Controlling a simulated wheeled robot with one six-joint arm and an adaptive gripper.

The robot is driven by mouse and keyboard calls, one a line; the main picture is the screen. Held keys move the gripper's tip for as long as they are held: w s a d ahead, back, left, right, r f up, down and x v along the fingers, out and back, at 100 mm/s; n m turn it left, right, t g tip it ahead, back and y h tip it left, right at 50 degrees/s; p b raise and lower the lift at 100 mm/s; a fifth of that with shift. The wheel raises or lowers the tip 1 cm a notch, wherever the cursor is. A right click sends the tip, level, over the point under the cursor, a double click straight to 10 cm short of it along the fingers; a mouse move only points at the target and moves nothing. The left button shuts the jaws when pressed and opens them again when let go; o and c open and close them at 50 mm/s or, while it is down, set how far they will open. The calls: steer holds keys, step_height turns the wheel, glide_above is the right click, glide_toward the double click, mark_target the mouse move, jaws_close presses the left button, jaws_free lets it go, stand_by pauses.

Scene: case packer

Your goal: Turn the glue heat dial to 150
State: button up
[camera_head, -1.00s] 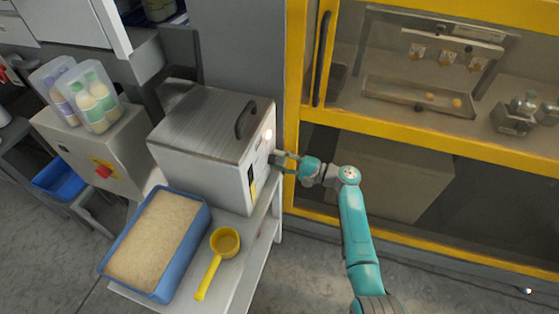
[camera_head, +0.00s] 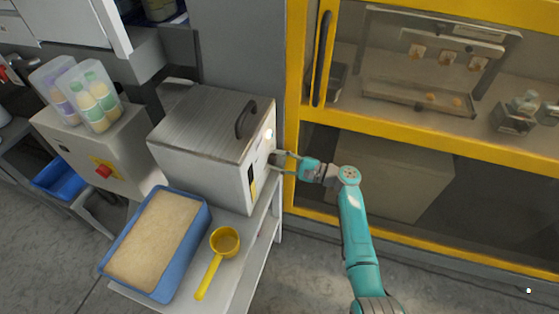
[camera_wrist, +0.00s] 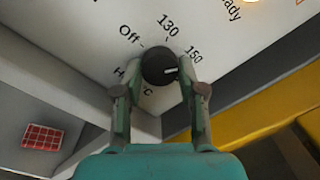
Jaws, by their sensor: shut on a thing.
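The black glue heat dial (camera_wrist: 158,66) sits on the white panel of the metal box, with Off at its left, 130 above and 150 at its upper right.
A lit lamp (camera_wrist: 250,1) is by the word "ready". A yellow-framed machine (camera_head: 420,135) stands close on the right. A blue tray of granules (camera_head: 205,222) and a yellow scoop (camera_head: 212,272) lie before the box. A red emergency button (camera_head: 103,171) is at left.

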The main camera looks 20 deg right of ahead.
steer(key=o, duration=1.1)
steer(key=shift+o, duration=0.2)
steer(key=v, duration=1.2)
steer(key=shift+f, duration=0.15)
